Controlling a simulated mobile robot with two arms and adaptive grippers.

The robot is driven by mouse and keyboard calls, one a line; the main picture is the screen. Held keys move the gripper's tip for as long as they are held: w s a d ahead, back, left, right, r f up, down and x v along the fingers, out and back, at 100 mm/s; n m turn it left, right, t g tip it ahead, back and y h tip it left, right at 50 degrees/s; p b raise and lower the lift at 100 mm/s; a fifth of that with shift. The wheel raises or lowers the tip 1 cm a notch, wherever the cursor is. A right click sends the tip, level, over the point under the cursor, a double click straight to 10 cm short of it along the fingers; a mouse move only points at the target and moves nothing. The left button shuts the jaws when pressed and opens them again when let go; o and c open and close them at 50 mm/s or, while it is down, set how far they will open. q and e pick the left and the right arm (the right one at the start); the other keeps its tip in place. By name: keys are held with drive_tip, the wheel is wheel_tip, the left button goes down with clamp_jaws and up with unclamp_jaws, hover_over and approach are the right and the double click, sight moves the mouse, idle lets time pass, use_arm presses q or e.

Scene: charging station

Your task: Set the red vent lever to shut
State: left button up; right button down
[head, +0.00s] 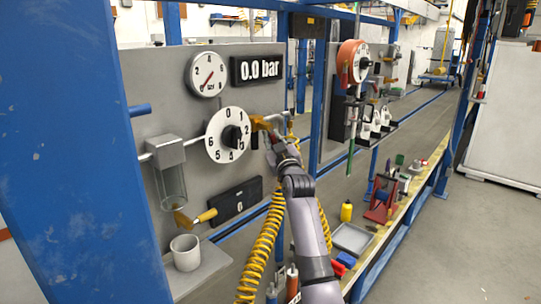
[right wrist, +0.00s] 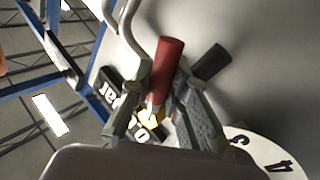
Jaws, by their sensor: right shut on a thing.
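The red vent lever (right wrist: 168,66) shows in the right wrist view as a red cylindrical handle. My right gripper (right wrist: 163,88) is shut on it, with one finger on each side of the handle. In the head view my right gripper (head: 268,127) is at the grey panel, just right of the white numbered dial (head: 214,147). A yellow part (head: 257,123) shows beside the gripper there. The red handle itself cannot be made out in the head view, where the gripper and wrist cover that spot. My left gripper is not in view.
The black display (head: 257,69) reads 0.0 bar, beside a round gauge (head: 207,74). A glass cylinder (head: 172,187), a yellow-handled valve (head: 203,217) and a white cup (head: 185,254) are at lower left. A blue post (head: 65,150) stands close at left. A cluttered bench is at right.

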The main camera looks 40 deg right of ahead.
drive_tip(key=n+t+b, duration=0.1)
drive_tip(key=n+b, duration=0.1)
drive_tip(key=d+n+t+y+b, duration=0.1)
drive_tip(key=n+b, duration=0.1)
drive_tip(key=shift+d+n+t, duration=0.15)
drive_tip(key=shift+n+t, duration=0.15)
drive_tip(key=shift+t, duration=0.1)
drive_tip(key=n+y+b, duration=0.1)
drive_tip(key=n, duration=0.1)
drive_tip(key=r+n+t+b, duration=0.1)
drive_tip(key=shift+d+n+y, duration=0.35)
drive_tip(key=shift+n+y, duration=0.05)
drive_tip(key=n+y, duration=0.1)
drive_tip(key=n, duration=0.1)
drive_tip(key=r+n+t+y+b, duration=0.1)
drive_tip(key=n+t+y, duration=0.1)
drive_tip(key=n, duration=0.1)
drive_tip(key=shift+w+d+r+n+y, duration=0.1)
drive_tip(key=shift+d+r+n+y, duration=0.2)
drive_tip(key=shift+y, duration=0.1)
drive_tip(key=shift+r+n+t+y+b, duration=0.15)
drive_tip(key=shift+r+n+y, duration=0.05)
drive_tip(key=shift+n+y, duration=0.75)
drive_tip(key=shift+r+n+t+y+b, duration=0.1)
drive_tip(key=shift+r+n+y, duration=0.15)
drive_tip(key=shift+n+y, duration=0.7)
drive_tip(key=shift+r+n+t+y+b, duration=0.2)
drive_tip(key=shift+n+y, duration=0.3)
drive_tip(key=shift+n, duration=0.8)
